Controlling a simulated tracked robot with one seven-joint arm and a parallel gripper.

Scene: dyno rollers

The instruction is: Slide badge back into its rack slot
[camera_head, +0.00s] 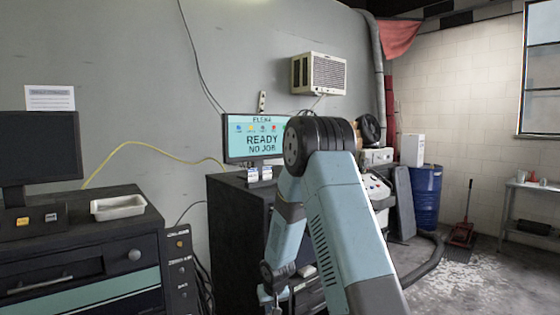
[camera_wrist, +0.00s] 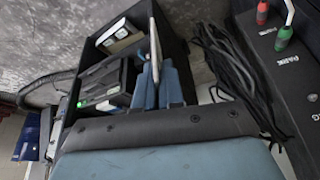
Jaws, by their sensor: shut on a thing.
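My gripper (camera_wrist: 157,82) shows in the wrist view as two blue-grey fingers, shut on a thin pale flat thing seen edge-on, which looks like the badge (camera_wrist: 154,48). Its face and markings cannot be made out. In the head view my arm reaches down in front of the dark cabinet, and the fingertips are mostly hidden or too small to read. Small white cards (camera_head: 252,174) stand below the monitor on the cabinet top, in what looks like the badge rack (camera_head: 262,183). The gripper is below and apart from them. No empty slot can be made out.
The dark cabinet (camera_head: 228,220) has an open shelf with a black device (camera_wrist: 105,85) close to the gripper. Black cables (camera_wrist: 235,70) hang beside it. A monitor (camera_head: 256,138) reads "READY NO JOB". A white tray (camera_head: 118,207) lies on the left bench.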

